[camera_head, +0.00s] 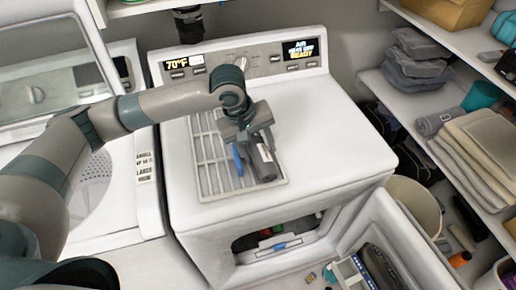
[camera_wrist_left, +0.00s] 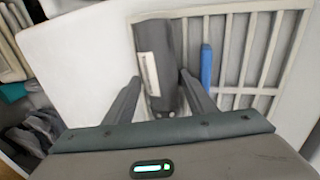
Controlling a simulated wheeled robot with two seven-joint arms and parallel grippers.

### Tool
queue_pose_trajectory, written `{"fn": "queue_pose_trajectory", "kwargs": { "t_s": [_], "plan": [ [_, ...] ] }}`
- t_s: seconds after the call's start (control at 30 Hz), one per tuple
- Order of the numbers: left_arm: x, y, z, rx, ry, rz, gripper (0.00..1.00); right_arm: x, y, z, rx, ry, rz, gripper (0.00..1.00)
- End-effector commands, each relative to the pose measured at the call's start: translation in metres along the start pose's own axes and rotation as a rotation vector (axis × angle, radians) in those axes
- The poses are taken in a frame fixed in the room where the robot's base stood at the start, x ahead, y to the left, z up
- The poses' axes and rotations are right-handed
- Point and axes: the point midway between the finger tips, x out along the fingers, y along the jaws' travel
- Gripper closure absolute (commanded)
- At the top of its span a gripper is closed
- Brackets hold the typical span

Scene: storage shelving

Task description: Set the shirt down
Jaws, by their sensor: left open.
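My left gripper (camera_head: 250,147) is over the front part of the white slatted rack (camera_head: 207,165) on top of the dryer. Its fingers are open. A dark grey item with a white label (camera_head: 263,168) lies on the rack just below the fingers. In the left wrist view the grey item (camera_wrist_left: 153,55) extends between and beyond the fingertips (camera_wrist_left: 160,85). Whether it is the shirt I cannot tell; no spread-out shirt shows. A slim blue item (camera_head: 237,160) lies beside it, outside the fingers. My right gripper is not in view.
The white dryer top (camera_head: 330,130) is clear right of the rack. The dryer's front door (camera_head: 385,235) hangs open. A washer (camera_head: 125,185) stands left. Shelves at right hold folded grey clothes (camera_head: 415,60) and a beige folded stack (camera_head: 480,145). A bin (camera_head: 415,205) stands below.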

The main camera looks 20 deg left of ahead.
Motion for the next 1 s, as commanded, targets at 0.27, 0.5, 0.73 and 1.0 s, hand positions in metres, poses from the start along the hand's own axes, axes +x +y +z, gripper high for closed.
{"fn": "queue_pose_trajectory", "kwargs": {
  "t_s": [0.27,0.5,0.73,1.0],
  "plan": [
    [0.016,-0.013,0.007,-0.005,-0.019,-0.034,0.38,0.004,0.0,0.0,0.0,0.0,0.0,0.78],
    [0.01,-0.012,0.006,-0.004,-0.019,-0.034,0.38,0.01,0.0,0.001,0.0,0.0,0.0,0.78],
    [-0.022,-0.008,0.005,-0.003,-0.015,-0.029,0.38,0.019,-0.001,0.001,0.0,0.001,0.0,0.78],
    [-0.078,-0.004,0.004,0.0,-0.011,-0.02,0.38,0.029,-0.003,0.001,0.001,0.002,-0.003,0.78]
  ]
}}
